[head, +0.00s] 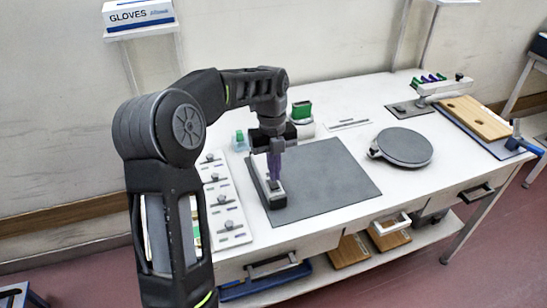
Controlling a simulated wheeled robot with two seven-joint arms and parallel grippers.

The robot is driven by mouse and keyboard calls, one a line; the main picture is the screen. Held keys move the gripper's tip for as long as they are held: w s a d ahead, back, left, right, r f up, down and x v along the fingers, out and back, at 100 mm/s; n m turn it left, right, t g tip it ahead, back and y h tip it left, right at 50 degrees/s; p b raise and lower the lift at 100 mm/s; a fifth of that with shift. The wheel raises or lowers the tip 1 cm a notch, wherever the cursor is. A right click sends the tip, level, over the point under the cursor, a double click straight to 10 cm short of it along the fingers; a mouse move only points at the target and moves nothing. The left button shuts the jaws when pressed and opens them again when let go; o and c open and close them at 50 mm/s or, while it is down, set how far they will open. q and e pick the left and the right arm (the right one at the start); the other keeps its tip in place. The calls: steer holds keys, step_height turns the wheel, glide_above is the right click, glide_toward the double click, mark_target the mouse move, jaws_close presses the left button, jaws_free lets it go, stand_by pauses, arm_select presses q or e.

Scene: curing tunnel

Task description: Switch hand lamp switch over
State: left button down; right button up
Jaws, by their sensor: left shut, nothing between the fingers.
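The hand lamp (277,201), a small dark and light grey body, lies on the dark grey mat (335,178) near its left edge. My left gripper (275,176) points down at the lamp from above, its purplish fingers shut with nothing between them. The fingertips are at or just above the lamp's top; I cannot tell whether they touch it. The gripper and its fingers hide part of the lamp, and I cannot make out the switch or its position. My right gripper is not in view.
A white panel with several knobs (227,210) lies left of the mat. A round grey turntable (405,147) stands right of it. Behind the gripper are a green-topped container (301,112) and a small bottle (240,140). A wooden board (475,117) lies far right. The mat's right half is clear.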

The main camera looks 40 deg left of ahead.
mark_target(275, 187)
arm_select(q)
steer(key=shift+d+f, duration=0.1)
steer(key=shift+f, duration=1.1)
steer(key=shift+s, duration=0.1)
steer(key=shift+d+f+y+b, duration=0.1)
steer(key=shift+f+y+b, duration=0.2)
steer(key=shift+f+b, duration=0.3)
steer(key=shift+s+r, duration=0.15)
steer(key=shift+r, duration=0.15)
